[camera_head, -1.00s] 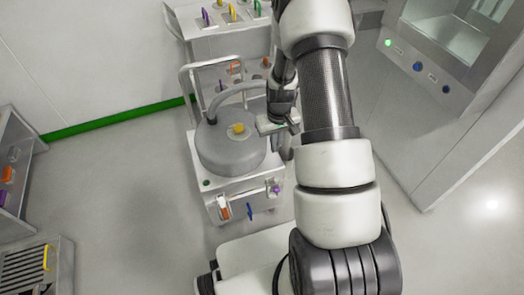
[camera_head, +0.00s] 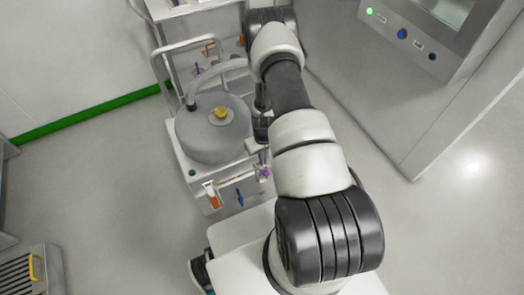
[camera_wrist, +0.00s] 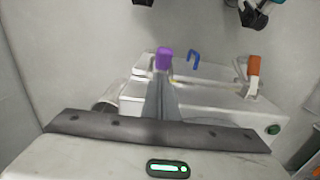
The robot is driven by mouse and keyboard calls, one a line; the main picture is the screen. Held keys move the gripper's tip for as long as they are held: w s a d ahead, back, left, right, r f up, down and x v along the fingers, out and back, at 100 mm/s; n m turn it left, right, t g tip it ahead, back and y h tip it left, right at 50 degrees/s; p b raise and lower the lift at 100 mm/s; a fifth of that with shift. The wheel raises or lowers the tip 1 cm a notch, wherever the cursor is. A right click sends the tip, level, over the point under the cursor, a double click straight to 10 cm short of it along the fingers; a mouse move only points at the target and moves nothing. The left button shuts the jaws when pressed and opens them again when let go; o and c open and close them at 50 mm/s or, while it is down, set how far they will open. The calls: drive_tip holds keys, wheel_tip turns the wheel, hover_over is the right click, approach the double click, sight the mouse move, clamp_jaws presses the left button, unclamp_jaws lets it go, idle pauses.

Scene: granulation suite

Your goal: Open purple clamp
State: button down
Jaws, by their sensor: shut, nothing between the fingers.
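The purple clamp (camera_head: 264,174) is on the front right of the white cart (camera_head: 190,166). In the wrist view the purple clamp (camera_wrist: 164,58) appears just beyond the fingertips. My gripper (camera_head: 260,149) is at the cart's right side, close above the clamp. In the wrist view my gripper (camera_wrist: 163,82) has its grey fingers together with nothing between them. The fingers overlap the lower part of the clamp in that view, so I cannot tell whether they touch it.
An orange clamp (camera_head: 213,198) and a blue clamp (camera_head: 240,197) sit on the same cart front. A round grey vessel (camera_head: 205,140) with a yellow knob (camera_head: 221,113) stands on top. A large cabinet (camera_head: 400,100) stands to the right.

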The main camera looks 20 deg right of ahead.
drive_tip(key=shift+s+f, duration=0.7)
drive_tip(key=shift+f, duration=0.15)
